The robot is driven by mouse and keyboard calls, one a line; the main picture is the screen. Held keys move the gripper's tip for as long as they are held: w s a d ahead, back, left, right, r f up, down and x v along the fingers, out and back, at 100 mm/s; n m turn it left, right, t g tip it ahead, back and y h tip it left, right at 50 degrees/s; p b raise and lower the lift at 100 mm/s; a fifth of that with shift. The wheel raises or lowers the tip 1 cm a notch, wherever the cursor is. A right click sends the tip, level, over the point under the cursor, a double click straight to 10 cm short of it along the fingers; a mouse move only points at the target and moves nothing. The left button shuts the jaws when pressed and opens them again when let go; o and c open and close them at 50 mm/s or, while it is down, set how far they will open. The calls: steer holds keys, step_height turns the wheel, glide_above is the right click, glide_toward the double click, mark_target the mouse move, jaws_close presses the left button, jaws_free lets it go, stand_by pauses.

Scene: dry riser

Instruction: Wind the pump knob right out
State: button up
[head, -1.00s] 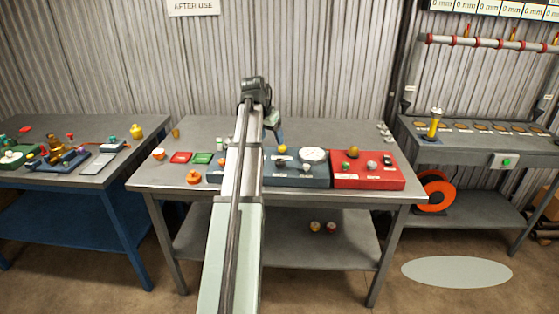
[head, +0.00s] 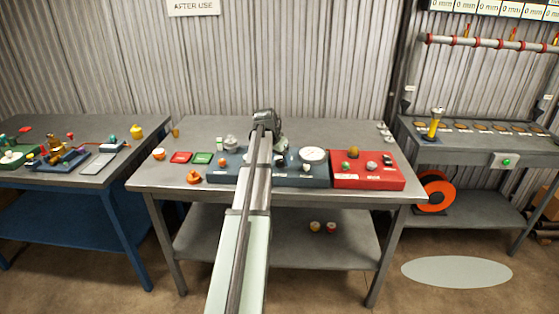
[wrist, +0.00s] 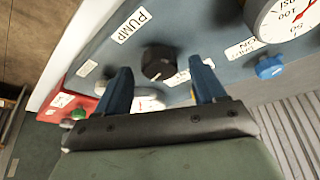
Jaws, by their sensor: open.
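The dark, round pump knob (wrist: 158,62) sits on the blue-grey panel (wrist: 215,32) in the wrist view, beside a white PUMP label (wrist: 132,25). My gripper (wrist: 161,66) is open, with one blue finger on each side of the knob in the picture. Gaps show between the knob and both fingers, and nothing is held. How far the fingertips are from the panel is unclear. In the head view the blue-grey panel (head: 305,178) stands on the middle table, and my arm hides part of it and the knob.
A pressure gauge (wrist: 290,18) and a blue knob (wrist: 269,67) are at the right in the wrist view. In the head view, a red panel (head: 350,182) stands right of the blue-grey one. Green and red pads and an orange item (head: 193,177) lie left.

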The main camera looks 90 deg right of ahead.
steer(key=shift+s+d+f, duration=0.15)
steer(key=shift+d+f, duration=0.05)
steer(key=shift+f, duration=0.3)
steer(key=shift+c, duration=0.2)
steer(key=c, duration=1)
